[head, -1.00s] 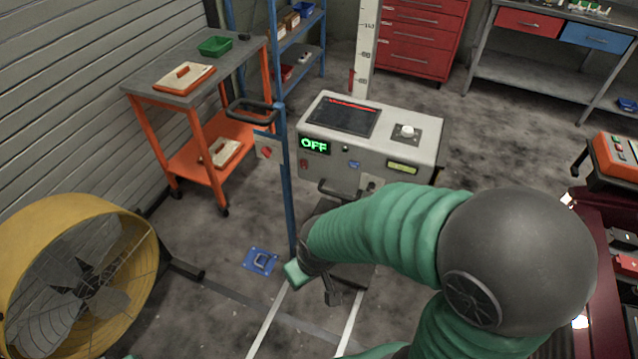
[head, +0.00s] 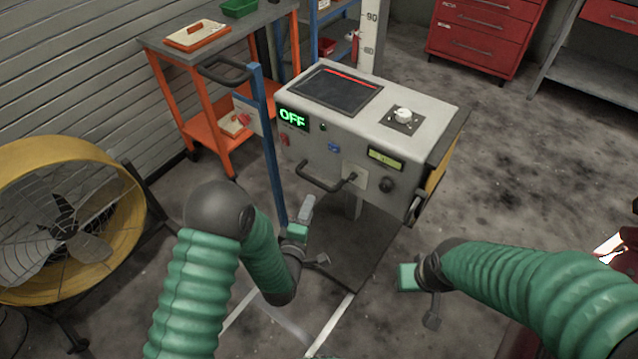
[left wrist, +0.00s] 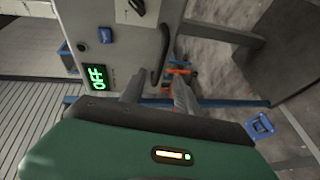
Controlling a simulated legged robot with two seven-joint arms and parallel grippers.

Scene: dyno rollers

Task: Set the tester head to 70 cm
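The tester head (head: 345,150) is a pale box with a green OFF display (head: 292,118), a dark screen, a white knob (head: 403,115) and a black front handle (head: 322,180). Behind it stands a white scale post (head: 370,30) with a 90 mark; a red pointer (head: 352,40) sits below that mark. My left gripper (head: 306,212) is below the handle, beside the blue post. In the left wrist view its fingers (left wrist: 158,92) are apart and empty, with the handle (left wrist: 162,55) just beyond. My right gripper (head: 425,300) hangs right of the tester; its fingers are unclear.
A blue post (head: 270,150) stands left of the tester. A yellow fan (head: 70,225) is at left, an orange cart (head: 215,125) behind it. A red drawer cabinet (head: 485,40) is at the back. Floor right of the tester is clear.

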